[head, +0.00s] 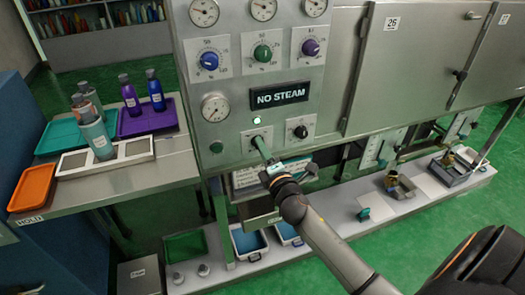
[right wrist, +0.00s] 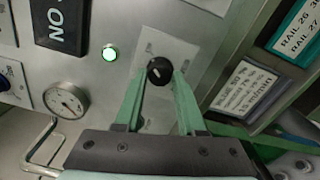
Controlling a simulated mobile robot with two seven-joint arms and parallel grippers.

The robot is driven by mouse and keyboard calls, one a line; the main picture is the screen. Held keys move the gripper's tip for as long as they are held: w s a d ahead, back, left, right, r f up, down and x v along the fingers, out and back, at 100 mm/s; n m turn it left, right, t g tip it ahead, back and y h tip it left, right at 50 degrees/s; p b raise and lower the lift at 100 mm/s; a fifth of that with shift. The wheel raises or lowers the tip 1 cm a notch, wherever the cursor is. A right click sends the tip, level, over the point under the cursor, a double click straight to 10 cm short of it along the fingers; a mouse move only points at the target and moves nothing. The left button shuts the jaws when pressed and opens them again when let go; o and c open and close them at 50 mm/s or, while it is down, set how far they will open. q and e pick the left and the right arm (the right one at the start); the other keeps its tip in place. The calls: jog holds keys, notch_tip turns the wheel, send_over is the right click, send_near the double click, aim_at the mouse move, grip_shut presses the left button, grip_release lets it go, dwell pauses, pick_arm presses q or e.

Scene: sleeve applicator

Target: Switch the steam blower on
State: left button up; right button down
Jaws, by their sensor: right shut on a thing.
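The steel control panel (head: 230,95) carries a sign reading NO STEAM (head: 279,95) and a lit green lamp (head: 257,121). A small white mark shows on the knob. The plate's lettering is too small to read. My left gripper is not in view.
A second black knob (head: 301,131) is close to the right. Blue (head: 209,61), green (head: 262,54) and purple (head: 311,47) knobs sit above, with a gauge (head: 215,107) at the left. A side table (head: 125,177) with bottles and trays stands at the left.

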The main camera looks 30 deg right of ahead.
jog(key=shift+m, duration=0.7)
jog(key=c, duration=0.5)
grip_release()
jog(key=b+v, duration=0.1)
jog(key=v, duration=1.1)
jog(key=shift+s+b, duration=0.3)
